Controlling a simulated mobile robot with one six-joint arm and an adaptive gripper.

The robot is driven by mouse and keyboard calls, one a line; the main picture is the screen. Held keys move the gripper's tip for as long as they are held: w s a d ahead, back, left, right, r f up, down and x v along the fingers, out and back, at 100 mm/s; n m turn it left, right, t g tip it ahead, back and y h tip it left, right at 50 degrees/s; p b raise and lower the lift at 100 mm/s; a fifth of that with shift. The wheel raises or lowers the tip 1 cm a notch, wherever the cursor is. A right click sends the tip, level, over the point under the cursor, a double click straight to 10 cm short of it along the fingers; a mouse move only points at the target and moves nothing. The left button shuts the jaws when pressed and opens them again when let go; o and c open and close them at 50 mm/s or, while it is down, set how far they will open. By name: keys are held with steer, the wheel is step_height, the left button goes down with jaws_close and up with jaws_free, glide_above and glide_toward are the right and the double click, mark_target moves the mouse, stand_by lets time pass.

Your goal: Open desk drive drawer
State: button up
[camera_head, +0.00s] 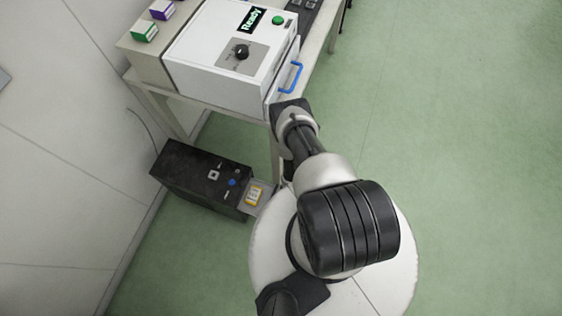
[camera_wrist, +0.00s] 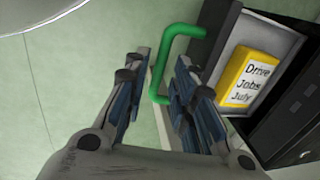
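The black desk drive unit (camera_head: 190,175) stands on the floor beside the desk. Its grey drawer (camera_head: 265,207) sticks out of its front, and a yellow cartridge (camera_head: 254,195) lies in it. In the wrist view the cartridge (camera_wrist: 248,76) reads "Drive Jobs July" and the drawer's green handle (camera_wrist: 160,68) lies between my fingers. My gripper (camera_wrist: 162,62) is open, with a finger on each side of the handle's bar. Whether a finger touches it, I cannot tell. In the head view my arm hides the gripper and handle.
A white machine (camera_head: 222,45) with a "Ready" display stands on the desk above, with a blue handle (camera_head: 291,77) on its front. Green and purple boxes (camera_head: 145,31) stand beside it. A wall is at left. Green floor (camera_head: 450,120) is free at right.

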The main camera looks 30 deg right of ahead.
steer(key=shift+o, duration=0.2)
step_height(320, 180, up, 12)
steer(key=s+d, duration=0.1)
steer(key=shift+s+d, duration=0.15)
steer(key=shift+s, duration=0.25)
steer(key=shift+f, duration=0.1)
stand_by(0.5)
